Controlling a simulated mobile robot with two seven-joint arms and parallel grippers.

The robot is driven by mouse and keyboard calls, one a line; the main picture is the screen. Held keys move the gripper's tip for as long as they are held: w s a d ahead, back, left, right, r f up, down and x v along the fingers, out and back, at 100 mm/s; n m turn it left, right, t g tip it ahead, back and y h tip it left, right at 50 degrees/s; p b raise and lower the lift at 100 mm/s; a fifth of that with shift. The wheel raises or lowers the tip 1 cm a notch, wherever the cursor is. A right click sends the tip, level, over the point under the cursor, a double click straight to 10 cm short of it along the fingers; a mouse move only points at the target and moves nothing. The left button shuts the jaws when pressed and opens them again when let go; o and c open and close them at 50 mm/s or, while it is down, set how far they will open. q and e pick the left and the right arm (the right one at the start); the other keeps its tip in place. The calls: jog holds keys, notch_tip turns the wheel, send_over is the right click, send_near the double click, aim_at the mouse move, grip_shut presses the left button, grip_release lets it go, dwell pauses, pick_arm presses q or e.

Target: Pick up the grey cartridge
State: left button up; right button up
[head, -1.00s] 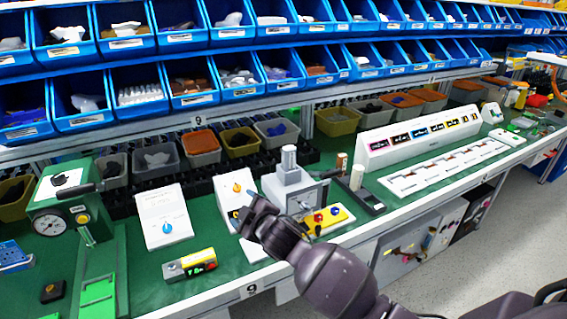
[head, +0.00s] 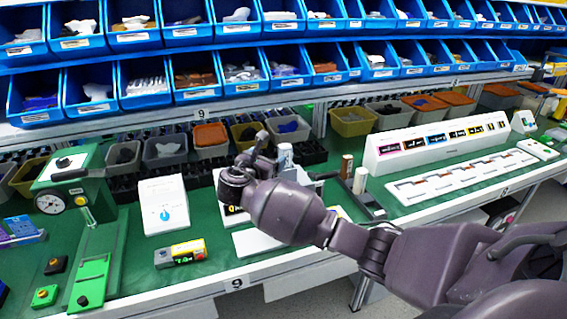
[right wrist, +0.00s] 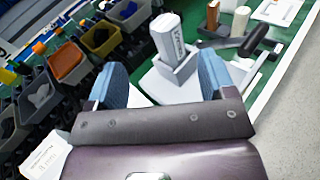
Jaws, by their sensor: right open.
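The grey cartridge (head: 285,158) stands upright on the bench, just right of my right gripper (head: 253,150) in the head view. In the right wrist view the cartridge (right wrist: 171,40) is a pale upright block with printed lettering, seated in a grey holder (right wrist: 172,72). My right gripper (right wrist: 160,76) is open, its two blue-padded fingers apart on either side of the holder's position in the picture. The cartridge lies beyond the fingertips and none of it is gripped. My left gripper is not in view.
A black-handled lever (right wrist: 254,42) sticks out to the right of the holder. Parts bins line the back.

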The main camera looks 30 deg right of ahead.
aim_at(282, 149)
jog(key=shift+n, duration=0.5)
jog(key=x, duration=1)
jog(key=shift+d+f, duration=0.3)
jog(key=shift+d, duration=0.15)
jog(key=c, duration=1.4)
jog(key=shift+o, duration=0.2)
jog(key=shift+r, duration=0.1)
